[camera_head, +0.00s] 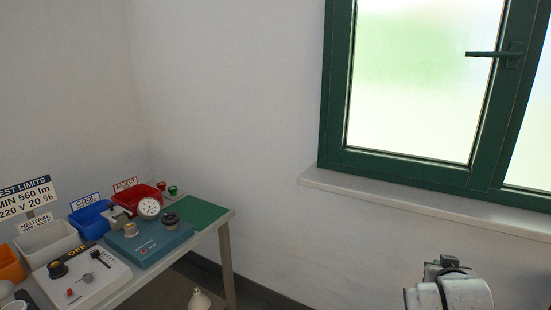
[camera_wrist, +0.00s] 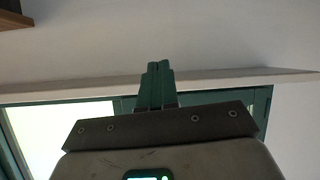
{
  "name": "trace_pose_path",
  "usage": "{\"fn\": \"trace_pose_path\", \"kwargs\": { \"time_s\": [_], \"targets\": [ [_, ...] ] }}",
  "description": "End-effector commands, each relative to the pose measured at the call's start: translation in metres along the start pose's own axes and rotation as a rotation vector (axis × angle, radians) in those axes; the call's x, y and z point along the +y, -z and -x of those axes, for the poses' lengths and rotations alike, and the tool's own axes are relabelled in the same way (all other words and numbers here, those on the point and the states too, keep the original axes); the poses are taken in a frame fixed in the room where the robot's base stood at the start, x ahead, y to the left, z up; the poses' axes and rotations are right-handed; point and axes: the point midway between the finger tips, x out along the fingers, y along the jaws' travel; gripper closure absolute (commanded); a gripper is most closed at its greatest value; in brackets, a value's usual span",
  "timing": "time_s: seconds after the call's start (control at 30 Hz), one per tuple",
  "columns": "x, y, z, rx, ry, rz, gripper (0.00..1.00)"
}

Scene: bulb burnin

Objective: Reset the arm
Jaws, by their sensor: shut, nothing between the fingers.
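My gripper (camera_wrist: 157,68) shows in the wrist view, its two green fingers together and nothing between them. The wide grey gripper body lies below them in that picture. Behind the fingers are a pale wall, the window sill edge and the green window frame, so the gripper is away from the bench. In the head view a white and grey part of my arm shows at the lower right, below the sill. My gripper's fingers do not show in the head view.
The bench (camera_head: 226,216) at the lower left holds a blue test box (camera_head: 150,243), a white control box (camera_head: 85,279), and red (camera_head: 140,196), blue (camera_head: 88,220) and grey (camera_head: 45,243) bins. The window sill (camera_head: 420,202) juts out above my arm. The wall between looks clear.

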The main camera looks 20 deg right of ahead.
Motion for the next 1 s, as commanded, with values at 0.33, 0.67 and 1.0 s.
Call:
{"fn": "trace_pose_path", "kwargs": {
  "time_s": [0.33,0.67,1.0],
  "targets": [
    [-0.069,-0.205,0.111,-0.477,0.261,0.273,1.00],
    [-0.062,-0.328,0.245,-0.856,0.474,0.540,1.00],
    [-0.055,-0.346,0.273,-0.930,0.516,0.596,1.00]
  ]
}}
